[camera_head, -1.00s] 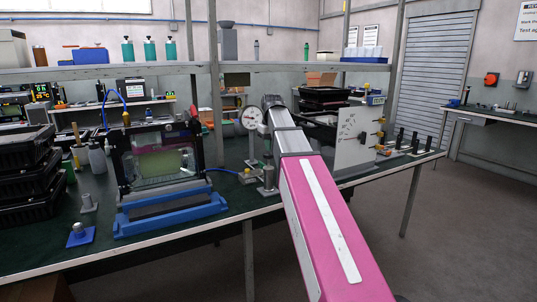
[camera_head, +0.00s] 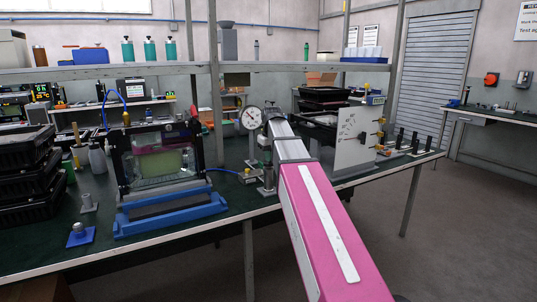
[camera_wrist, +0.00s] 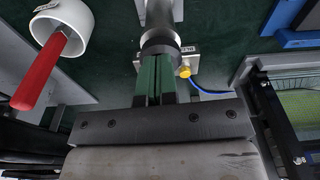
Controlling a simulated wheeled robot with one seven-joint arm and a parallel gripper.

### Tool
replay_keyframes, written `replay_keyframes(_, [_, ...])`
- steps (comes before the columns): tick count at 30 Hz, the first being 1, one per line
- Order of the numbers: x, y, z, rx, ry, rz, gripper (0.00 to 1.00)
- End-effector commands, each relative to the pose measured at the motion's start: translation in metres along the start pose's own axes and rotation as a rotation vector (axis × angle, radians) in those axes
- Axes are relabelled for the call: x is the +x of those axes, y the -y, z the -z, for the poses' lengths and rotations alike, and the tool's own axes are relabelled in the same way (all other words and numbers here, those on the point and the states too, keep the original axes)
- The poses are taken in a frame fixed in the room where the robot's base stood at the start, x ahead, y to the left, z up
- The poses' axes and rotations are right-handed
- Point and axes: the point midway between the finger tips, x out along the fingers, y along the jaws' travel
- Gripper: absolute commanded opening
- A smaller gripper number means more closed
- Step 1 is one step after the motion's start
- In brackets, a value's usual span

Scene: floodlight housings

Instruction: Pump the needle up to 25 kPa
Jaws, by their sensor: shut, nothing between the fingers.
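The round white dial gauge (camera_head: 249,118) stands on the bench just left of my arm in the head view. Its needle is too small to read. Below it is the metal hand pump (camera_head: 268,178), partly hidden by my arm, with a blue hose on its left. In the wrist view my gripper (camera_wrist: 155,80) is shut and empty. Its green fingers point at the dark round top of the pump (camera_wrist: 160,40), close to or touching it; I cannot tell which. A yellow knob (camera_wrist: 184,72) and the blue hose (camera_wrist: 210,92) are beside the pump.
A blue-based clear tank (camera_head: 165,165) stands left of the pump. A white panel (camera_head: 358,138) stands to the right. Black trays (camera_head: 30,180) are stacked at the far left. In the wrist view a white ring with a red handle (camera_wrist: 42,70) is near my gripper's left.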

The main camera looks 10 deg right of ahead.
Motion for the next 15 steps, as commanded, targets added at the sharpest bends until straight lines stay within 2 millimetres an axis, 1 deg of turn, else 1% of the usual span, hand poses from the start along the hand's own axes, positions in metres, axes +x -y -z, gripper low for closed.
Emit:
replay_keyframes(5, [-0.001, 0.000, -0.002, 0.000, 0.001, 0.000, 0.00])
replay_keyframes(8, [-0.004, 0.001, -0.010, 0.001, 0.001, 0.000, 0.00])
replay_keyframes(12, [-0.011, 0.001, -0.027, 0.000, 0.002, 0.000, 0.00])
replay_keyframes(15, [-0.013, 0.001, -0.031, -0.001, 0.003, 0.001, 0.00])
